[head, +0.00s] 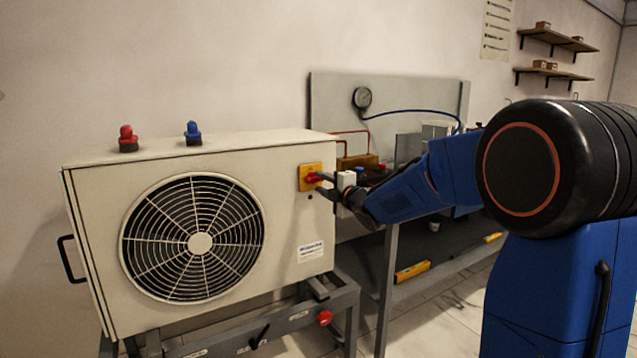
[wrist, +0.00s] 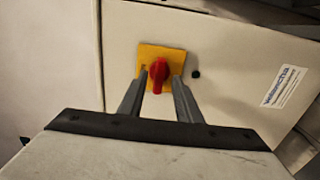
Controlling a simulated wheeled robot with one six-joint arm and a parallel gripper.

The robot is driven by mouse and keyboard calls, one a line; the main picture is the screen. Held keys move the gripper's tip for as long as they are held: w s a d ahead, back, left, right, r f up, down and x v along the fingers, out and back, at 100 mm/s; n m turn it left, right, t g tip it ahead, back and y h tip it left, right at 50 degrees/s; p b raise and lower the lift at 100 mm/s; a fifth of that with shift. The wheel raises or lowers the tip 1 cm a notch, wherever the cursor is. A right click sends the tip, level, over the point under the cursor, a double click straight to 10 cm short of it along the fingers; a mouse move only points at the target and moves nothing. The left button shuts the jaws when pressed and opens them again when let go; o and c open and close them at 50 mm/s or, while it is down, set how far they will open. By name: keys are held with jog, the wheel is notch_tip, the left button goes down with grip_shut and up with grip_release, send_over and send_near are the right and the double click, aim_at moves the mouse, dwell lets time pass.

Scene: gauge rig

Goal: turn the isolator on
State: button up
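The isolator is a yellow plate (head: 305,184) with a red knob (head: 313,177) on the upper right of the front of a cream fan unit (head: 90,205). In the wrist view the red knob (wrist: 158,74) sits on the yellow plate (wrist: 174,55) between the tips of my gripper's two grey fingers. My gripper (head: 325,184) reaches in from the right at the plate in the head view. In the wrist view my gripper (wrist: 158,85) is open, with one finger on each side of the knob. I cannot tell whether either finger touches the knob.
Red (head: 126,138) and blue (head: 193,133) caps stand on the unit. Behind is a bench with a gauge (head: 362,97) on a panel.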

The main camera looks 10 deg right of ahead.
aim_at(314, 179)
jog(key=shift+x, duration=1.2)
jog(key=shift+c, duration=0.3)
grip_shut()
